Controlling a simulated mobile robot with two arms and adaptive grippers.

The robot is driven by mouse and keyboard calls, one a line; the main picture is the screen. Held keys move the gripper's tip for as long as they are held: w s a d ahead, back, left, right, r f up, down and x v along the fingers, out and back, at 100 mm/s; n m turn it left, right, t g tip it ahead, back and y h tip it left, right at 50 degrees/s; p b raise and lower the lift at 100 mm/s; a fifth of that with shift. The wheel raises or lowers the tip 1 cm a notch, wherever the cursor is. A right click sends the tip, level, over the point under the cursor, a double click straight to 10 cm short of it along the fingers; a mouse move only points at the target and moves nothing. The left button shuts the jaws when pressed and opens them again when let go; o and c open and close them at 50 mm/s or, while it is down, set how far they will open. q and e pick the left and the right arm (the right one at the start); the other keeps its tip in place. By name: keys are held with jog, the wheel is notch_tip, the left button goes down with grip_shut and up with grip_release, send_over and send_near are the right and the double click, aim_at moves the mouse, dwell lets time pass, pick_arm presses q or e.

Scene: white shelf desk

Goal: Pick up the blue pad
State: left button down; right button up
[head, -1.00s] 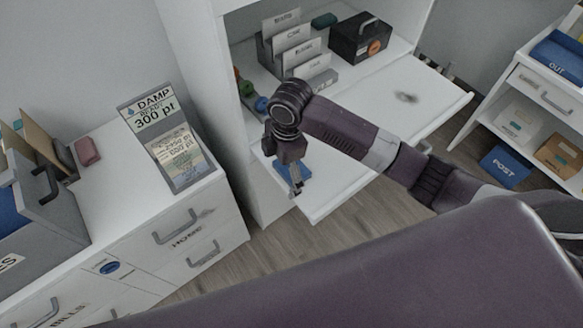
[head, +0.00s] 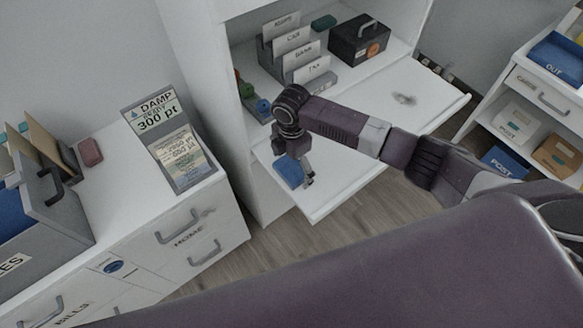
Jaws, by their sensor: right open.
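The blue pad (head: 288,172) lies flat on the pulled-out white desk board (head: 340,188), near its left front corner. My right gripper (head: 308,181) points down over the right edge of the pad. It is open and holds nothing. The wrist hides part of the pad's far right side. I cannot tell whether the fingertips touch the pad or the board. My left gripper is not in the head view.
A card sorter (head: 295,62) and a black box (head: 359,40) stand further back, with a green pad (head: 323,21) behind. A red pad (head: 90,152) and a sign (head: 170,135) are on the left cabinet.

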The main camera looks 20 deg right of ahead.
aim_at(292, 167)
jog(key=shift+f, duration=0.1)
jog(key=shift+c, duration=0.5)
jog(key=c, duration=1.2)
jog(key=shift+o, duration=0.2)
notch_tip(292, 167, up, 20)
jog(key=b, duration=0.2)
jog(key=shift+b, duration=0.3)
jog(key=o, duration=0.6)
jog(key=c, duration=0.4)
jog(key=shift+w, duration=0.1)
jog(key=shift+c, duration=0.2)
